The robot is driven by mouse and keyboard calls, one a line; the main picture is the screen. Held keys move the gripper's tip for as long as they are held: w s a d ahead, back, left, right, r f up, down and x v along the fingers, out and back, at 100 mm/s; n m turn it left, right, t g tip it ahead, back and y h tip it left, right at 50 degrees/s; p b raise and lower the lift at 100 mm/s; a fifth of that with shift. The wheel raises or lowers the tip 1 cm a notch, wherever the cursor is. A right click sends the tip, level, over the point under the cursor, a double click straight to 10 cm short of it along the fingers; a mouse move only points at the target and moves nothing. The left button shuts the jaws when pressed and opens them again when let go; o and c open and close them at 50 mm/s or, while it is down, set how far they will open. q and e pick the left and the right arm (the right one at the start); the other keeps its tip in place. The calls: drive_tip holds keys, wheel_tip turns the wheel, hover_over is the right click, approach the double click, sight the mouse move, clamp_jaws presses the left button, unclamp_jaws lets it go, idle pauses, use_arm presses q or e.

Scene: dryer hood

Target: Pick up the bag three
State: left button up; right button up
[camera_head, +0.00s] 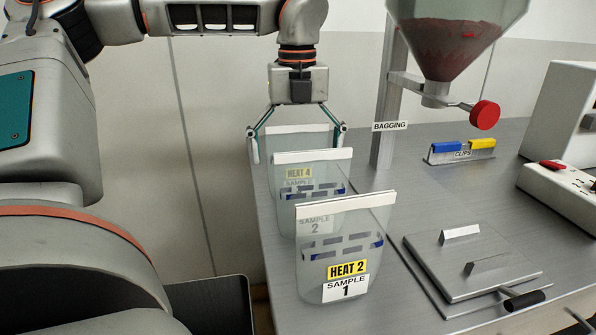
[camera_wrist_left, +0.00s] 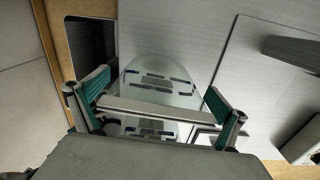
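Three clear bags with white top bars stand in a row in the head view. The front bag (camera_head: 340,230) is marked HEAT 2, SAMPLE 1. The middle bag (camera_head: 310,200) is marked HEAT 4, SAMPLE 2. The rear bag (camera_head: 299,129) is mostly hidden behind them, so its label cannot be read. My left gripper (camera_head: 296,148) is above the rear bag, its open fingers at either side of it. In the left wrist view a white top bar (camera_wrist_left: 150,111) spans between the fingers of my left gripper (camera_wrist_left: 158,97); contact cannot be told. My right gripper is not clearly in view.
A hopper (camera_head: 455,45) with a red knob and a BAGGING post stand behind the bags. A CLIPS holder (camera_head: 462,152) with blue and yellow clips is to the right. A flat plate device (camera_head: 475,262) with a black handle lies right of the front bag.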

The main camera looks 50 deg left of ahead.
use_arm(q)
drive_tip(key=c, duration=0.8)
drive_tip(key=shift+o, duration=0.2)
drive_tip(key=shift+r, duration=0.45)
drive_tip(key=shift+c, duration=1)
wheel_tip(320, 180, up, 19)
drive_tip(key=p, duration=0.3)
drive_tip(key=shift+c, duration=0.7)
